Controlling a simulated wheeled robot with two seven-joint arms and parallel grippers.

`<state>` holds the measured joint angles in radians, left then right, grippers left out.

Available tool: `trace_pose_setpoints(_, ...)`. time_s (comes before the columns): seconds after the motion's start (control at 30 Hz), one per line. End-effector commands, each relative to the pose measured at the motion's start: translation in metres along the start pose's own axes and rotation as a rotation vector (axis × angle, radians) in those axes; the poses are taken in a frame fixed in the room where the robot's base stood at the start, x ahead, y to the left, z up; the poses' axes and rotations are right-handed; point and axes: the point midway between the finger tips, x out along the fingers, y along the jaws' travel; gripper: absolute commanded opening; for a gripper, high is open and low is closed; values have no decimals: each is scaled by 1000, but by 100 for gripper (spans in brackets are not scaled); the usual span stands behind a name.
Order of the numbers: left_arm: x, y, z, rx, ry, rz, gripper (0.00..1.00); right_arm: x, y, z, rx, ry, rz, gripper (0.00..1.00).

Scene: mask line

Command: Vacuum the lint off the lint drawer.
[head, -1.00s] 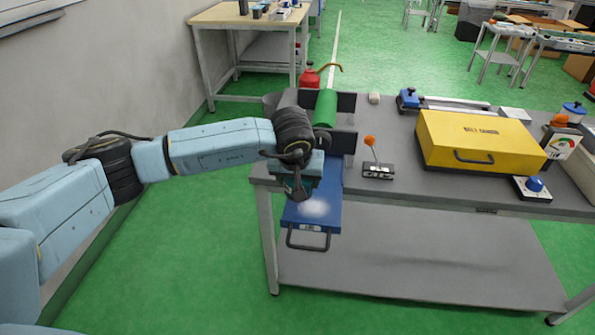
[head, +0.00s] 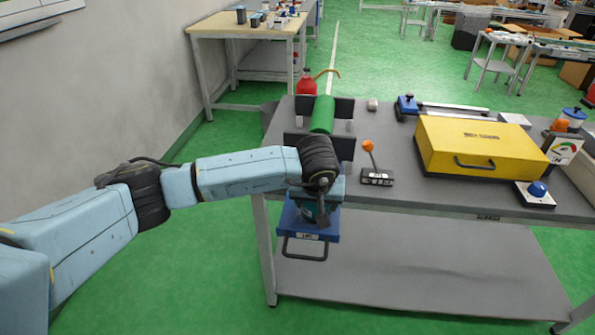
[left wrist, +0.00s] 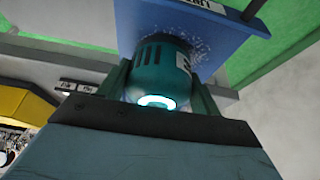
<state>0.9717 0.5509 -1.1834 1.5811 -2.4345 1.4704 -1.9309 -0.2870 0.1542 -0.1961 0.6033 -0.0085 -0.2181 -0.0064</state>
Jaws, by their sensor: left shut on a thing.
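The blue lint drawer (head: 292,225) with a dark handle juts out from the table's left front edge in the head view. It also shows at the top of the left wrist view (left wrist: 221,30), with pale lint specks (left wrist: 200,45) around the tool. My left gripper (head: 318,212) is over the drawer. It is shut on a teal hand vacuum (left wrist: 158,68) with dark vent slots and a glowing ring. The vacuum's far end is at the drawer surface; I cannot tell if it touches. My arm and gripper hide much of the drawer. My right gripper is not in view.
On the grey table (head: 400,205) stand a green cylinder (head: 322,114) between dark plates, an orange-knobbed lever (head: 368,146), a yellow case (head: 470,147) and a blue-knobbed box (head: 537,190). Open green floor (head: 180,260) lies to the left.

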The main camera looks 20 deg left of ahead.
Motion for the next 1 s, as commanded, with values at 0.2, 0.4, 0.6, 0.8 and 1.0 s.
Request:
trace_pose_setpoints(0.2,-2,16,4,-5,0,-1,46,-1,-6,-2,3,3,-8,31)
trace_pose_setpoints(0.4,-3,27,6,-5,-1,-1,46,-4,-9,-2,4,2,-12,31)
trace_pose_setpoints(0.6,-1,10,1,1,2,-1,46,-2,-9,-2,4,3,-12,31)
trace_pose_setpoints(0.8,1,-3,-2,6,3,2,46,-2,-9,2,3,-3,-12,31)
trace_pose_setpoints(1.0,2,-18,-6,11,2,4,46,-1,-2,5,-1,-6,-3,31)
